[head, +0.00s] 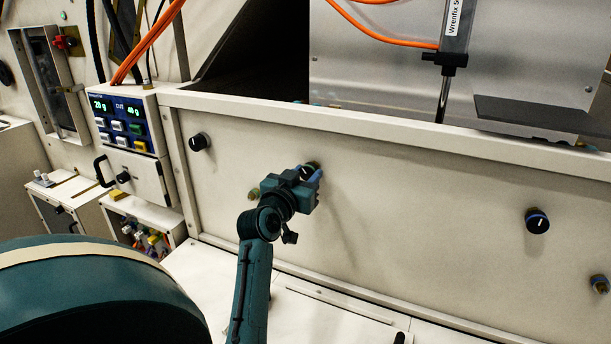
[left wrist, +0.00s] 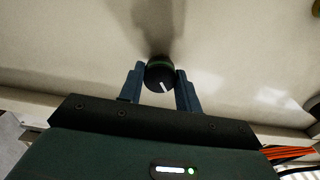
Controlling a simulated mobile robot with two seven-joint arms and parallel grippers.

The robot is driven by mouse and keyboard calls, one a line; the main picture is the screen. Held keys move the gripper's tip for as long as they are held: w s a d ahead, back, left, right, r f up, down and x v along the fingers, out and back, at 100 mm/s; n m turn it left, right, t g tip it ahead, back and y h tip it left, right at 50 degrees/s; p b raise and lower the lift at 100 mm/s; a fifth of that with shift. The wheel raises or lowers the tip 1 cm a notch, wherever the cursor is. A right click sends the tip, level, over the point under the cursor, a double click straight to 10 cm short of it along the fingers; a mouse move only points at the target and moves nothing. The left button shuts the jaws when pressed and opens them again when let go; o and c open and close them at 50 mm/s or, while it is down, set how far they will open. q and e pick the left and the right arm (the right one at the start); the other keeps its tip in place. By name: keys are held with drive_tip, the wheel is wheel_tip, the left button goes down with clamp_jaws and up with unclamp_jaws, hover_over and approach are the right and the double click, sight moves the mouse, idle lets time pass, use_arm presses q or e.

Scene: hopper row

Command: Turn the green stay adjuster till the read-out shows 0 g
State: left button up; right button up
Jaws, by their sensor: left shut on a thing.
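The green stay adjuster (head: 311,166) is a black knob with a green ring on the pale front panel, mostly hidden by my gripper in the head view. In the left wrist view the knob (left wrist: 160,74) sits between the two fingers, its white pointer line facing down and slightly right. My left gripper (head: 309,173) is shut on this knob; its fingers also show in the left wrist view (left wrist: 161,88). The read-out (head: 117,108) on the blue panel at left has two green displays, which look like 20 g and 40 g. My right gripper is not in view.
A black knob (head: 199,142) is left on the same panel, and a blue-ringed knob (head: 538,221) is to the right. A brass fitting (head: 254,194) is just left of my gripper. Orange hoses (head: 150,42) rise above the read-out box.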

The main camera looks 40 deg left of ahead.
use_arm(q)
drive_tip(key=shift+r+n+p, duration=0.25)
drive_tip(key=shift+n+p, duration=0.55)
drive_tip(key=shift+p, duration=0.25)
drive_tip(key=shift+n+p, duration=0.75)
drive_tip(key=shift+n, duration=0.15)
drive_tip(key=shift+f+n, duration=0.1)
drive_tip(key=shift+n, duration=0.3)
drive_tip(key=shift+f, duration=0.1)
drive_tip(key=o, duration=1)
drive_tip(key=shift+c, duration=0.2)
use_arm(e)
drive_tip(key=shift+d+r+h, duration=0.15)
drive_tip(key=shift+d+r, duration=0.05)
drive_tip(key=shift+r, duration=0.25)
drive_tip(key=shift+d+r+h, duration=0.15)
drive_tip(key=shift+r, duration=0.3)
